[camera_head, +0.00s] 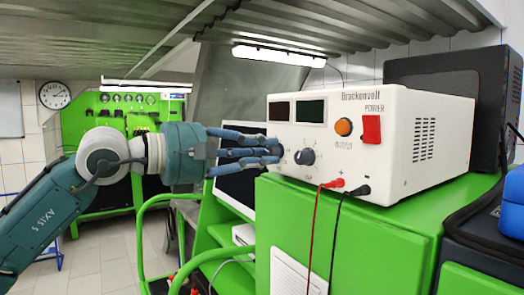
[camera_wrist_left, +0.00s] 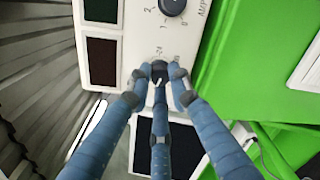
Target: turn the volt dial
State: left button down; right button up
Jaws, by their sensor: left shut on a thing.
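The white power supply (camera_head: 390,125) stands on a green cabinet, with two dark displays, an orange output button and a red power switch on its front. My left gripper (camera_head: 273,151) reaches in from the left, its blue fingers at the left end of the front panel. In the left wrist view, the left gripper (camera_wrist_left: 160,76) is shut on the dark volt dial (camera_wrist_left: 159,70), which the fingertips partly cover. The fingers mostly hide this dial in the head view. The other dark dial (camera_head: 305,157), marked AMPS in the wrist view (camera_wrist_left: 172,5), is just right of the fingertips and free.
A red lead (camera_head: 316,215) and a black lead (camera_head: 338,215) hang from the front sockets. The green cabinet (camera_head: 345,225) is below the supply. A dark box (camera_head: 475,80) stands behind it, and a metal shelf (camera_head: 330,30) overhangs above.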

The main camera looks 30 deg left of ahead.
pick_arm(q)
jog(key=m, duration=0.4)
jog(key=shift+f+y, duration=0.1)
jog(key=shift+y, duration=0.2)
jog(key=shift+d+m+y, duration=0.1)
jog(key=shift+m+y, duration=0.2)
jog(key=shift+m, duration=2.2)
jog(key=c, duration=1.6)
grip_release()
jog(key=shift+s+r, duration=0.1)
jog(key=shift+r, duration=0.1)
